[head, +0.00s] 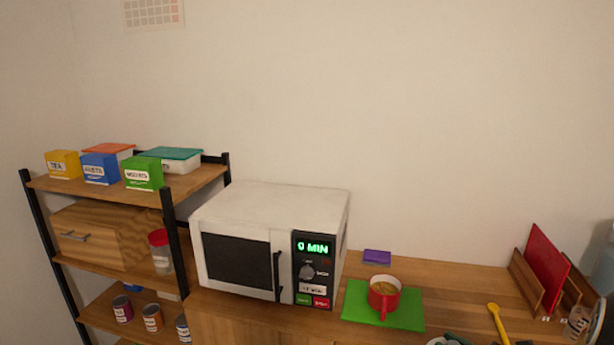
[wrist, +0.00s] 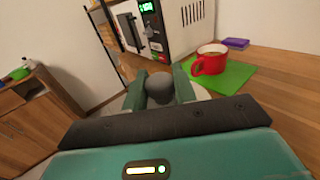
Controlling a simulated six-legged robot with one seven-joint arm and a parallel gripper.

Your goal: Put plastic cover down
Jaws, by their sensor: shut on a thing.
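My gripper (wrist: 160,92) is shut on a round dark grey knob (wrist: 159,86), which appears to be the handle of the plastic cover. In the wrist view the cover is in front of the microwave (wrist: 165,28) and left of the red mug (wrist: 209,60). I cannot tell whether the cover touches the counter.
The red mug (head: 384,295) with its contents stands on a green mat (head: 412,310). The white microwave (head: 270,200) is shut and reads 0 MIN. A purple block (head: 377,257) lies behind the mat. A rack with a red board (head: 545,265) and a yellow-handled utensil (head: 497,320) are at right.

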